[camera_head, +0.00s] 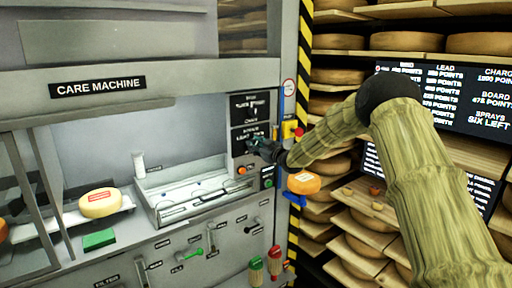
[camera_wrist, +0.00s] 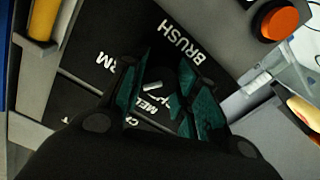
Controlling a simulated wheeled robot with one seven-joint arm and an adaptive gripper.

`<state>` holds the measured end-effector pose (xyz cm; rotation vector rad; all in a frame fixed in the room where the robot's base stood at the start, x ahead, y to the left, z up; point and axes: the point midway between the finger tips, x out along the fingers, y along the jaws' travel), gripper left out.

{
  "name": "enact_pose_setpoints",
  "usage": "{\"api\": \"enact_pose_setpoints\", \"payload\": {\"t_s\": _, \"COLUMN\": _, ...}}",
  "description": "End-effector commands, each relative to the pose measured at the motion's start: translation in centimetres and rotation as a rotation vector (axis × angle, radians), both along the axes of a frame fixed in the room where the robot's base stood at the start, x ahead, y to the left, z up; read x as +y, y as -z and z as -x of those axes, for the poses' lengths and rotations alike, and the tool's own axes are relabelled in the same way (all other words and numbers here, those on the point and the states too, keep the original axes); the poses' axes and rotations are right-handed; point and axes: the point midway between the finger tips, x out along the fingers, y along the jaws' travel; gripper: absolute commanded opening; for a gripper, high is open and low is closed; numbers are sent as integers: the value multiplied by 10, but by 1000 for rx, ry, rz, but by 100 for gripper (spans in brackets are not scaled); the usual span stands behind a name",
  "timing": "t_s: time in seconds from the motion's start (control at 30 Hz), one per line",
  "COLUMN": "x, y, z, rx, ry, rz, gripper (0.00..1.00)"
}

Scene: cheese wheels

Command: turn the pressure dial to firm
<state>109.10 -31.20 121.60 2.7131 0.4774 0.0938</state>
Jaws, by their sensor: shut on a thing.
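The pressure dial (camera_wrist: 157,76) is a small dark knob on a black label panel (camera_wrist: 95,45). In the wrist view it sits between the teal fingers of my gripper (camera_wrist: 166,78), which are shut on it. A short white mark shows at the knob, slanting slightly; I cannot tell for sure which setting it points to. The white word ending in "RM" is left of the fingers, "BRUSH" is above right, and a word starting "ME" is partly hidden below. In the head view my gripper (camera_head: 262,150) is against the care machine's panel and hides the dial.
An orange button (camera_wrist: 281,23) is near the dial. The care machine (camera_head: 100,87) has a tray (camera_head: 160,211), a pale cheese wheel (camera_head: 100,203) and a green block (camera_head: 99,239). An orange cheese (camera_head: 304,183) is right of the panel. Cheese shelves (camera_head: 375,227) stand behind my arm.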

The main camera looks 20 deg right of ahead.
Motion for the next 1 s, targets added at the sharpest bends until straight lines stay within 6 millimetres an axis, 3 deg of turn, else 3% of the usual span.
{"api": "enact_pose_setpoints", "payload": {"t_s": 0.4, "x": -2, "y": -1, "z": 0, "rx": 62, "ry": 2, "rz": -176, "gripper": 7}}
{"api": "enact_pose_setpoints", "payload": {"t_s": 0.93, "x": -2, "y": -2, "z": -1, "rx": 70, "ry": 1, "rz": -200, "gripper": 6}}
{"api": "enact_pose_setpoints", "payload": {"t_s": 0.97, "x": -2, "y": -2, "z": -1, "rx": 70, "ry": 2, "rz": -200, "gripper": 34}}
{"api": "enact_pose_setpoints", "payload": {"t_s": 1.0, "x": -2, "y": -2, "z": -1, "rx": 70, "ry": 2, "rz": -200, "gripper": 41}}
